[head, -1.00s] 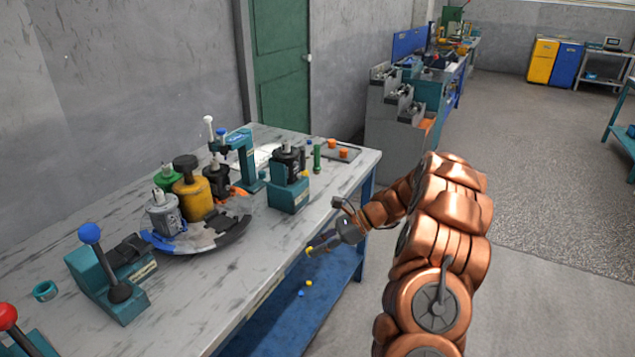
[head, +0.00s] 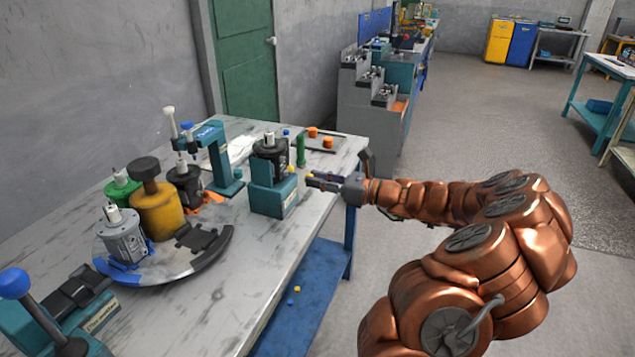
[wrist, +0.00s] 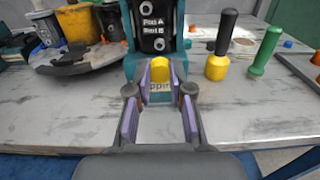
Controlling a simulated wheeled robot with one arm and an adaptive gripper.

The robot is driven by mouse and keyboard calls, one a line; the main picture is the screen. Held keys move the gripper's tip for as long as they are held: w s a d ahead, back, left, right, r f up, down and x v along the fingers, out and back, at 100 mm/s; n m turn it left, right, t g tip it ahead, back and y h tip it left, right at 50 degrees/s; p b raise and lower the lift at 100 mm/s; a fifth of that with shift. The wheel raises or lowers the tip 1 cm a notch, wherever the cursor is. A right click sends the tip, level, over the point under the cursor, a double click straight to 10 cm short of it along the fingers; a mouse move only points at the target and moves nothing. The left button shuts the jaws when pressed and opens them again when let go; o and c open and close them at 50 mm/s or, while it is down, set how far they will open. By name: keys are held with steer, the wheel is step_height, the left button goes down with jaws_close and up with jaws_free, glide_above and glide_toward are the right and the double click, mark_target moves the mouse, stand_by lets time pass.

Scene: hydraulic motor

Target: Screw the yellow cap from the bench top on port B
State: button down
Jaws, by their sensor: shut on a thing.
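My gripper (wrist: 160,76) is shut on the yellow cap (wrist: 158,67), which sits upright between the purple finger pads. In the head view my gripper (head: 318,183) is above the bench's front edge, just right of the teal stand (head: 270,200), with the cap (head: 308,176) at its tips. The stand holds a black motor (head: 268,158). In the wrist view the motor (wrist: 152,42) stands directly beyond the cap, with lettering reading Port A and Port B. The cap looks apart from the motor, but the exact gap is unclear.
A black-and-yellow tool (wrist: 218,55) and a green tool (wrist: 265,52) stand right of the motor. A round carousel (head: 205,258) with several motors lies left, near a teal press (head: 218,160). A tray (head: 325,140) with orange caps is behind. Small pieces lie on the blue shelf (head: 310,310).

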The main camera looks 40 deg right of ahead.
steer(key=shift+b+x, duration=0.65)
steer(key=shift+x, duration=1.45)
steer(key=shift+r+p, duration=0.15)
steer(key=shift+p, duration=0.75)
steer(key=shift+w+a+p, duration=0.2)
steer(key=shift+w+p, duration=0.15)
steer(key=shift+p, duration=0.05)
steer(key=shift+m+p, duration=0.9)
steer(key=shift+p, duration=1.55)
steer(key=c, duration=1.2)
jaws_free()
steer(key=shift+c, duration=0.2)
